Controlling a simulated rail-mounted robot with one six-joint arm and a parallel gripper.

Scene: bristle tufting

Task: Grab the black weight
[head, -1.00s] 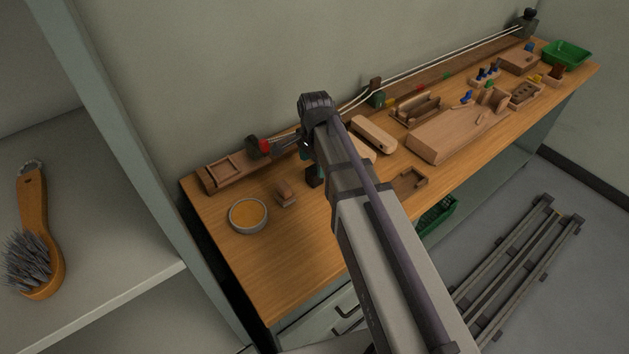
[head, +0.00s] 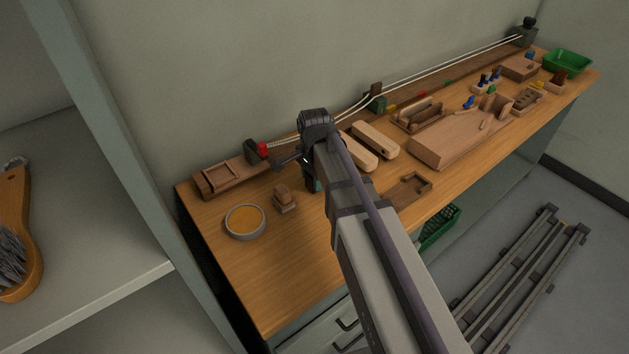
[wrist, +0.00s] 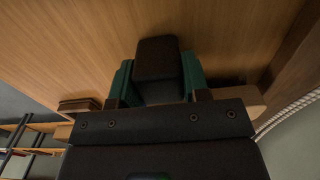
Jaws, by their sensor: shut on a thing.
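My gripper (wrist: 158,82) is shut on the black weight (wrist: 158,58), a dark block with rounded edges. In the wrist view the weight sits between the two green fingers, with the wooden bench top beyond it. In the head view my gripper (head: 311,180) is partly hidden by my own arm, at the left part of the bench, and I cannot make out the weight there. Whether the weight touches the bench is not clear.
A round dish with amber contents (head: 245,222) and a small wooden block (head: 284,197) lie left of my gripper. A wooden tray (head: 218,181) and a red-and-dark piece (head: 257,150) are near the wall. Pale wooden brush bodies (head: 375,139) lie to the right.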

